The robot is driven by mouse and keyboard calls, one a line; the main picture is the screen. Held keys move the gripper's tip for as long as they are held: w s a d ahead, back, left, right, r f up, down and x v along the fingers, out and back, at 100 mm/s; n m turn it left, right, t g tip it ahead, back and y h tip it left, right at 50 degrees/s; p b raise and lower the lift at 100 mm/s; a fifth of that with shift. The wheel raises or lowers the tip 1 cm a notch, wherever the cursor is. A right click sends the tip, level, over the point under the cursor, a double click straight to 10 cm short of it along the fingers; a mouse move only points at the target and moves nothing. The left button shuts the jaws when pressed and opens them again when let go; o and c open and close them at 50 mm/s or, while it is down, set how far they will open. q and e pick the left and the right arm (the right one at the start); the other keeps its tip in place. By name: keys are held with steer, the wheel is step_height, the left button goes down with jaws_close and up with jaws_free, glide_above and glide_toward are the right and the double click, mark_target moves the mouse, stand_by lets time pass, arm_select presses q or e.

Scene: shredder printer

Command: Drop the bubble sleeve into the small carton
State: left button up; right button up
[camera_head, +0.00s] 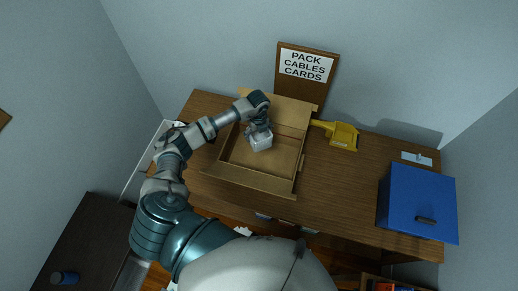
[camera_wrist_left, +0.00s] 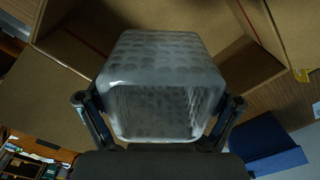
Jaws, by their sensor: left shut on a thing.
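The bubble sleeve (camera_head: 261,142) is a pale, translucent, box-like piece with a dimpled surface. My left gripper (camera_head: 259,132) is shut on it and holds it over the small carton (camera_head: 284,178), an open cardboard box with its flaps spread on the table. In the left wrist view the sleeve (camera_wrist_left: 165,85) sits between the two fingers (camera_wrist_left: 158,112), its open end facing the camera. The carton's inner walls (camera_wrist_left: 235,55) show behind it. I cannot tell whether the sleeve touches the carton floor. My right gripper is not in view.
The carton stands on a brown wooden table (camera_head: 345,190). A yellow dustpan-like tray (camera_head: 342,135) lies right of it, and a blue box (camera_head: 417,200) stands at the right end. A sign board (camera_head: 306,68) leans at the back. The table between carton and blue box is clear.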

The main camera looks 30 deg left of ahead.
mark_target(258, 139)
arm_select(q)
steer(key=shift+a+f+n, duration=0.1)
steer(key=shift+a+n, duration=0.05)
steer(key=shift+n, duration=0.15)
steer(key=shift+f, duration=0.2)
step_height(258, 139, down, 6)
steer(key=b, duration=0.5)
steer(key=shift+r, duration=0.15)
steer(key=o, duration=0.8)
steer(key=shift+r, duration=0.1)
steer(key=shift+r, duration=0.1)
step_height(258, 139, up, 12)
steer(key=shift+f, duration=0.15)
steer(key=shift+f, duration=0.1)
